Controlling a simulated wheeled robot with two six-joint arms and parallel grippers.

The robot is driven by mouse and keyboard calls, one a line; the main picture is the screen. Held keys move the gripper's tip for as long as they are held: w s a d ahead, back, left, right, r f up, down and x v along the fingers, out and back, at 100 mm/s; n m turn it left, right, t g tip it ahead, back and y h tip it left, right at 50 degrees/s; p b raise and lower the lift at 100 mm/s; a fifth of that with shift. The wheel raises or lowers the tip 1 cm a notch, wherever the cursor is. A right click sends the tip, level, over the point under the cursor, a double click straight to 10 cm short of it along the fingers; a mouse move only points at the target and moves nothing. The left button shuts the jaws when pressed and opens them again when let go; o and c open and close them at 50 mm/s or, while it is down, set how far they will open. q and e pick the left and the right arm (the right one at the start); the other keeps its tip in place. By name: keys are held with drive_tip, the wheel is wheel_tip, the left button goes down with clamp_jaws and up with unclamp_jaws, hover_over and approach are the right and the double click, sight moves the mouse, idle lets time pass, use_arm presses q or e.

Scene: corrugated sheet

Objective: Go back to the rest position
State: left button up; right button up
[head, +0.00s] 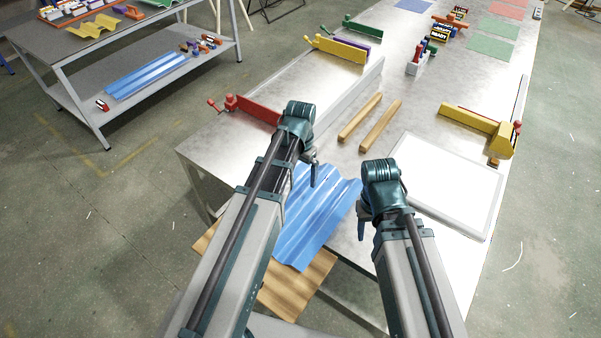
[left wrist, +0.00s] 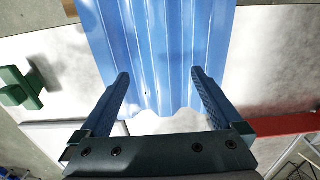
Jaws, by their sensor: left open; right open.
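The blue corrugated sheet (head: 316,215) lies at the near end of the metal table (head: 345,185), partly behind my left arm. In the left wrist view the sheet (left wrist: 158,40) runs up out of the picture, its end edge between the fingers. My left gripper (head: 314,172) is over the sheet's far end; in its wrist view it is open (left wrist: 159,76), with nothing between its fingertips gripped. My right gripper (head: 362,228) is right of the sheet, apart from it; its fingers are mostly hidden by the wrist.
A wooden board (head: 312,285) shows below the sheet. A red clamp (head: 258,110) is left of my left wrist. Two wooden bars (head: 370,125), a white panel (head: 445,180) and a yellow clamp (head: 475,128) lie beyond. A green object (left wrist: 20,90) shows in the wrist view.

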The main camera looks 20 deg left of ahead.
use_arm(q)
drive_tip(key=s+d+y, duration=0.1)
drive_tip(key=s+d, duration=0.9)
drive_tip(key=s, duration=0.4)
drive_tip(key=shift+s+d, duration=0.15)
drive_tip(key=shift+d, duration=0.1)
idle(0.4)
